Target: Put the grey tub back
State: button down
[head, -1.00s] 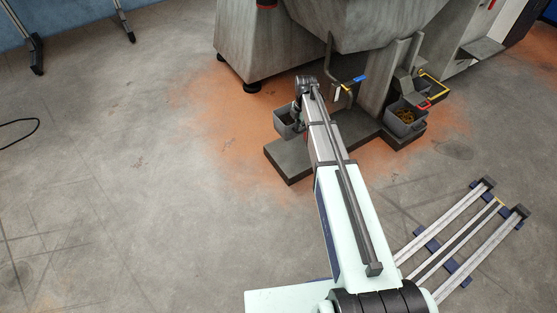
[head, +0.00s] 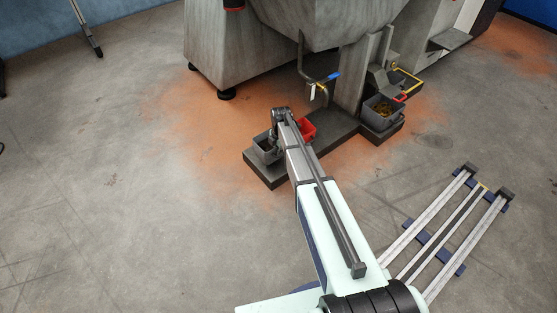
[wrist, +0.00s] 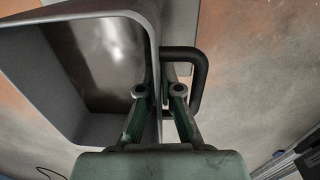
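The grey tub (head: 265,155) is at the left end of the low dark plinth, at the end of my arm. It looks upright and on or just above the plinth; the contact is hidden. In the wrist view the grey tub (wrist: 98,127) fills the left side, its open inside grey-brown. My gripper (wrist: 160,92) has one finger inside the tub and one outside, closed on its right wall beside a black handle (wrist: 203,80). In the head view my gripper (head: 276,135) is small and partly hidden by my arm.
A red tub (head: 307,130) stands right behind my arm. Another grey bin (head: 384,112) with yellowish pieces sits on the plinth (head: 345,123) further right. A pipe with a blue-handled valve (head: 331,77) hangs above.

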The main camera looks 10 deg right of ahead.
notch_tip(320, 180, down, 5)
jog(key=shift+b, duration=0.8)
jog(key=shift+f, duration=0.15)
jog(key=c, duration=1.3)
grip_release()
